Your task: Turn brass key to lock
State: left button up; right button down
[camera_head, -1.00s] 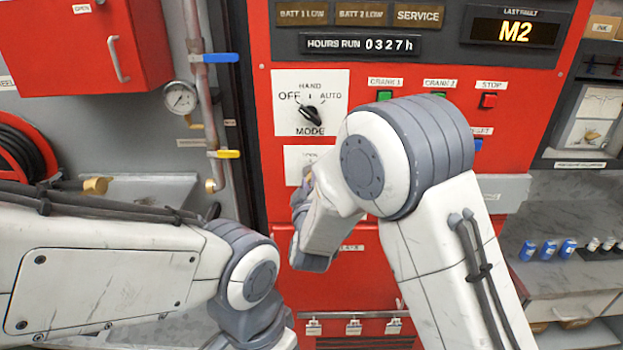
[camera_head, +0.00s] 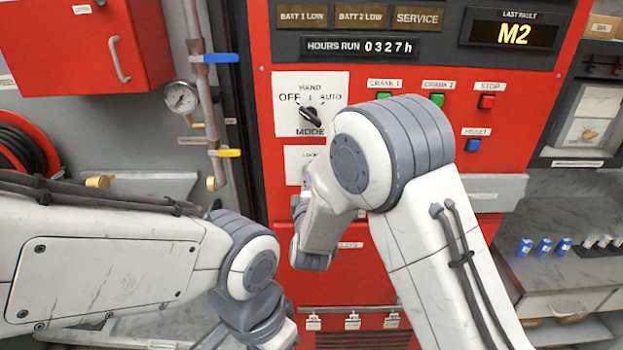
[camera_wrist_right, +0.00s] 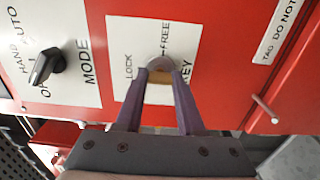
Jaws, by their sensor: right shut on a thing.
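The brass key (camera_wrist_right: 159,92) sits at the white key plate (camera_wrist_right: 126,60), marked LOCK, FREE and KEY, in the right wrist view. My right gripper (camera_wrist_right: 160,68) is shut on the key, its fingertips close to the plate. The fingers hide part of the key, so its exact angle is hard to read. In the head view, my right arm covers most of the key plate (camera_head: 296,166) and hides the key. My left arm comes in from the left, low in the head view; its gripper is out of view.
A black MODE knob (camera_head: 310,116) sits just above the key plate. Green crank buttons, a red stop button (camera_head: 487,101) and a blue reset button (camera_head: 473,145) are to the right. Pipes with blue (camera_head: 221,58) and yellow (camera_head: 229,153) handles run at the left.

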dwell(0.4)
jog(key=c, duration=0.5)
grip_release()
jog(key=s+b, duration=0.3)
jog(key=s, duration=0.7)
jog(key=shift+s, duration=0.3)
